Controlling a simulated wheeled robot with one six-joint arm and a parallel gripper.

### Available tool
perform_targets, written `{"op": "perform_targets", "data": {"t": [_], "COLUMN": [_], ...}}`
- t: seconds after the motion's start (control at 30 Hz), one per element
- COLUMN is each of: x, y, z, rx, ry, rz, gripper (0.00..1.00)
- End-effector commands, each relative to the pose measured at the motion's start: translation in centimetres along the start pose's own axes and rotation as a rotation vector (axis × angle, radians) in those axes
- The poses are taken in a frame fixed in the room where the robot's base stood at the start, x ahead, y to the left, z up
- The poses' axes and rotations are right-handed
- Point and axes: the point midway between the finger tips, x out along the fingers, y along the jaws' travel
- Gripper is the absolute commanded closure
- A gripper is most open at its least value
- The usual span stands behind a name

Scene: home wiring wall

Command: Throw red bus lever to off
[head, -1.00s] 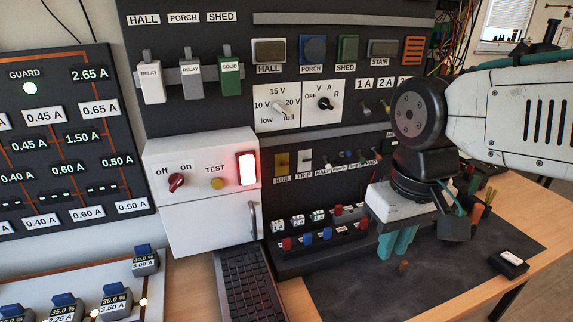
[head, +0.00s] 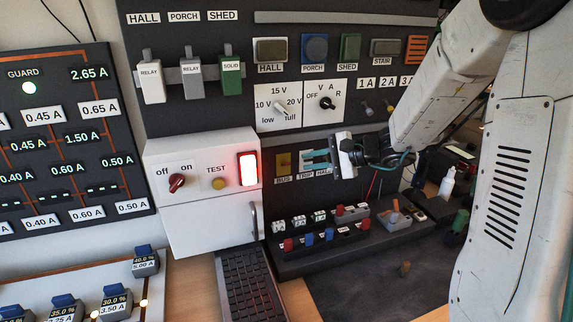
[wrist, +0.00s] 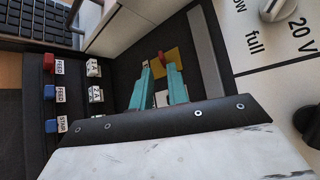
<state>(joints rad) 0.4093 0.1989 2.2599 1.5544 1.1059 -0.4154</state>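The red bus lever (wrist: 161,57) shows in the wrist view as a small red handle on a yellow plate (wrist: 174,58). In the head view the yellow plate (head: 282,160) sits above the BUS label, and I cannot make out the lever's handle clearly. My gripper (head: 302,160) has teal fingers pointing left towards that plate, just right of it. In the wrist view my gripper (wrist: 158,72) is open, with a visible gap between the fingers. The lever lies just ahead of the fingertips, roughly in line with the gap. I cannot tell whether they touch.
A white box (head: 200,190) with an off/on knob, TEST button and lit red switch stands left of the bus plate. A white dial panel (head: 278,107) is above. Below are red and blue plugs (head: 308,238) on a dark rack. A keyboard (head: 248,288) lies in front.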

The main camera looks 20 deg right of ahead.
Motion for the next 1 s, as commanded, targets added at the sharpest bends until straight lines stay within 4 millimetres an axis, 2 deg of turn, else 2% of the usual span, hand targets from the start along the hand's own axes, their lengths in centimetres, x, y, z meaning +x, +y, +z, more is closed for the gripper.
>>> {"op": "perform_targets", "data": {"t": [0.17,0.53,0.7,0.93,0.97,1.0], "x": [1.3,6.9,7.8,7.8,7.8,7.8], "y": [-0.1,-0.1,-0.2,-0.2,-0.2,-0.2], "z": [-0.1,-0.1,-0.1,-0.1,-0.1,-0.1], "rx": [-0.023,-0.022,-0.023,-0.023,-0.023,-0.023], "ry": [0.006,0.005,0.007,0.007,0.007,0.007], "rz": [-0.008,-0.006,-0.008,-0.007,-0.007,-0.007], "gripper": [0.84,0.84,0.84,0.84,0.89,1.00]}}
